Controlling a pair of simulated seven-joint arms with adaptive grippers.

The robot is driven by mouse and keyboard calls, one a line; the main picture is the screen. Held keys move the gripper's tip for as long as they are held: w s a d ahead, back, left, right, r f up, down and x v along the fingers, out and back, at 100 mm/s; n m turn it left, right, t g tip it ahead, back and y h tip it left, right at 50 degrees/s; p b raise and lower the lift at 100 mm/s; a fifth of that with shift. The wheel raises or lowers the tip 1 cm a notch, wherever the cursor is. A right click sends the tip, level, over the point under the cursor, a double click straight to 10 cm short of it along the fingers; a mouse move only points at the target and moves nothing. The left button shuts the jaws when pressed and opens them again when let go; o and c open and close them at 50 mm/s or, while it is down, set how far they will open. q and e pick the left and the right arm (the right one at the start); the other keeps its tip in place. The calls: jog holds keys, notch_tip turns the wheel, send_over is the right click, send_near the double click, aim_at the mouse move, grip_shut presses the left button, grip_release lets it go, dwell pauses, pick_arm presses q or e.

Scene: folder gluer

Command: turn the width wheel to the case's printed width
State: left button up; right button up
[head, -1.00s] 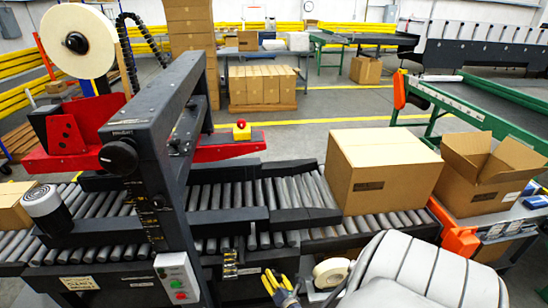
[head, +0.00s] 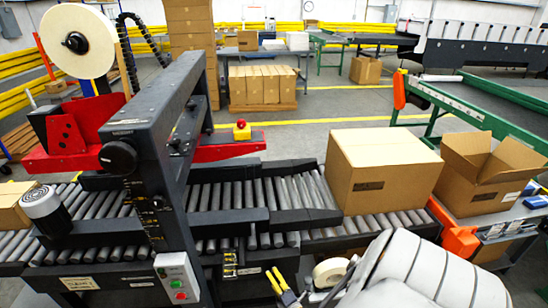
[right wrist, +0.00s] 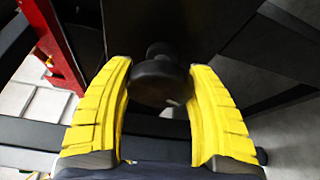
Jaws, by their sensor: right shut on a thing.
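The right gripper (head: 279,281) has yellow fingers and reaches the front of the machine low in the head view. In the right wrist view my right gripper (right wrist: 162,68) is shut on a dark round knob (right wrist: 157,84), which appears to be part of the width wheel. The wheel is hidden or too small to tell in the head view. The left gripper is out of view.
A control box (head: 177,278) with green and red buttons hangs left of the scale. The dark post (head: 150,190) rises over the rollers. An open carton (head: 490,175) stands at the right. My pale right arm fills the lower right.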

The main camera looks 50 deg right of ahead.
jog(key=shift+d+m, duration=0.1)
jog(key=shift+m, duration=0.2)
dwell(0.4)
jog(key=o, duration=1.3)
jog(key=shift+s, duration=0.1)
jog(key=v, duration=1.2)
jog(key=shift+f, duration=0.1)
